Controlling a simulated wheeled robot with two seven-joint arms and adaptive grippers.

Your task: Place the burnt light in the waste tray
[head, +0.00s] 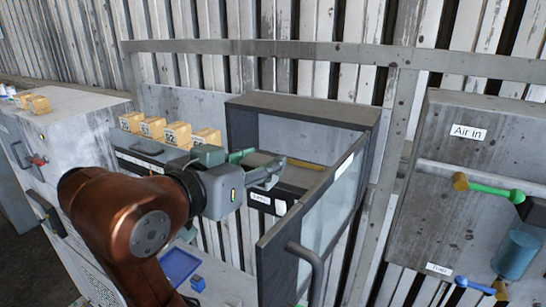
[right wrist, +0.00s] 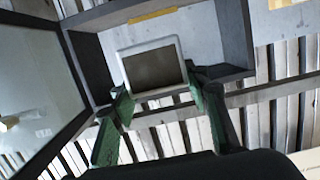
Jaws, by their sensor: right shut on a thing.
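My right gripper (head: 264,168) is in front of the open cabinet. In the right wrist view, its green fingers (right wrist: 163,105) are closed on the sides of a rectangular light (right wrist: 155,68) with a pale frame and a dark, unlit face. In the head view the light is mostly hidden by the fingers. A blue tray (head: 180,265) lies on the lower surface below my arm, partly covered by it; I cannot read any label on it, so I cannot tell whether it is the waste tray. My left gripper is not in view.
The dark-framed cabinet (head: 300,107) stands open, its glass door (head: 325,215) swung toward me on the right of the gripper. Several yellow boxes (head: 178,134) stand left of it. A small blue block (head: 197,284) lies beside the tray. An "Air in" panel (head: 468,132) is at right.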

